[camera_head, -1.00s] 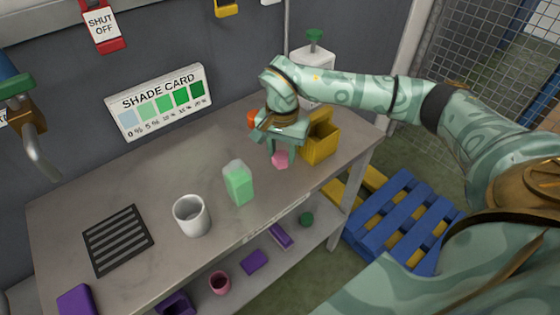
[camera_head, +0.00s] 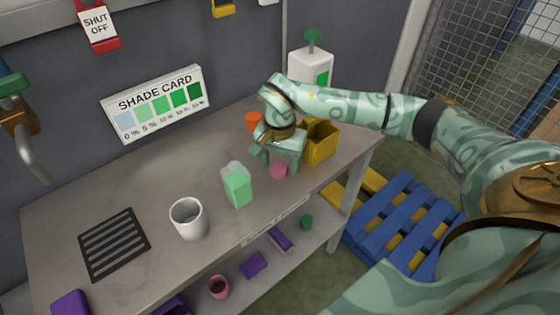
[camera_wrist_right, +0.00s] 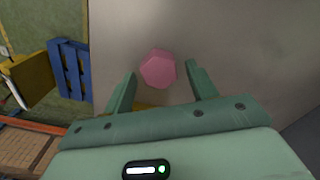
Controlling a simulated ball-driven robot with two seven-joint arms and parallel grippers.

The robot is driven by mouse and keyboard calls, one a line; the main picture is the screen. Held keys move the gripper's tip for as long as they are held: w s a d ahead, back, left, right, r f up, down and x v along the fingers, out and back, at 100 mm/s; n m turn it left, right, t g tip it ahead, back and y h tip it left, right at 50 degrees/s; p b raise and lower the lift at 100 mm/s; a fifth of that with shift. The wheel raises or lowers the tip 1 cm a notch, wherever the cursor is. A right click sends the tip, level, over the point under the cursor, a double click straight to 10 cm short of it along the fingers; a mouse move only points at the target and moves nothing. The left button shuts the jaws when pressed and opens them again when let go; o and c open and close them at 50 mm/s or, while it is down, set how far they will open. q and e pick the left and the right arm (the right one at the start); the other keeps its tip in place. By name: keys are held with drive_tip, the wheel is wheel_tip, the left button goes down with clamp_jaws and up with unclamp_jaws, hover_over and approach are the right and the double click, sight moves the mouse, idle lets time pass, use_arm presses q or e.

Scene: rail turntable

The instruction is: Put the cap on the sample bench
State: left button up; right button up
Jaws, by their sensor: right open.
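The pink cap (camera_head: 279,171), six-sided, sits on the grey sample bench (camera_head: 140,190) near its front edge, left of the yellow bin. My right gripper (camera_head: 277,160) is just above and behind it, pointing down. In the right wrist view the cap (camera_wrist_right: 158,69) lies between the tips of my open right gripper (camera_wrist_right: 161,70), with a gap on each side. The bench top (camera_wrist_right: 230,40) shows behind the cap. The cap seems to rest on the bench. My left gripper is not in view.
A yellow bin (camera_head: 321,143) stands close right of the gripper, and an orange object (camera_head: 253,122) behind it. A green-filled bottle (camera_head: 237,186), white mug (camera_head: 188,218) and dark grille (camera_head: 114,244) stand to the left. A blue pallet (camera_head: 400,225) lies on the floor.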

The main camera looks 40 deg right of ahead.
sight(280, 165)
wheel_tip(280, 165, up, 12)
drive_tip(key=p, duration=0.3)
drive_tip(key=shift+r, duration=0.15)
